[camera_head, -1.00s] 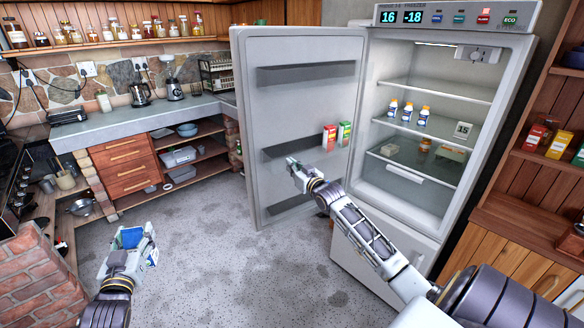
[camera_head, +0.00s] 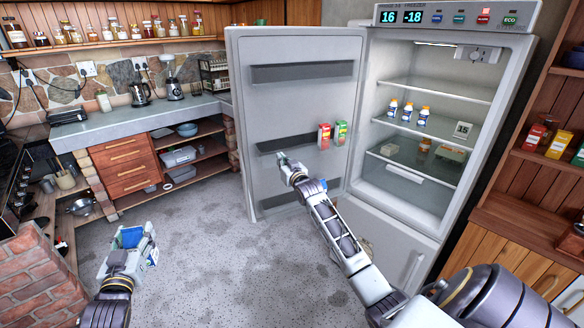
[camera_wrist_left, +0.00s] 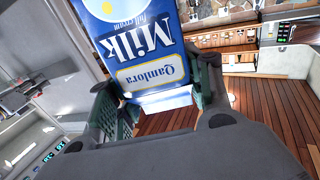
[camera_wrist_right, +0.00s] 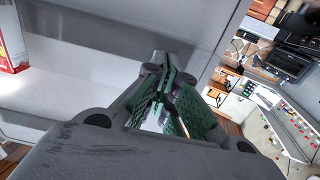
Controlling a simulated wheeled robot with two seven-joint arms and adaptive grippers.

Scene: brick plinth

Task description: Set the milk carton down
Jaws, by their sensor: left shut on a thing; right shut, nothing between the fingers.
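The milk carton (camera_wrist_left: 150,48) is blue and white with "Milk" lettering, upside down in the left wrist view. My left gripper (camera_head: 128,252) is shut on it; the carton also shows in the head view (camera_head: 133,238), held over the floor at the lower left. My right gripper (camera_head: 286,162) is shut and empty beside the inner face of the fridge door (camera_head: 305,100). In the right wrist view its fingers (camera_wrist_right: 163,100) meet. The fridge (camera_head: 430,170) stands open, with lit shelves.
Red and green cartons (camera_head: 324,136) stand in a door bin. Several small bottles (camera_head: 407,113) stand on a middle shelf (camera_head: 385,123). The countertop (camera_head: 140,122) at the back left has free room. A brick plinth (camera_head: 40,280) is at the lower left.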

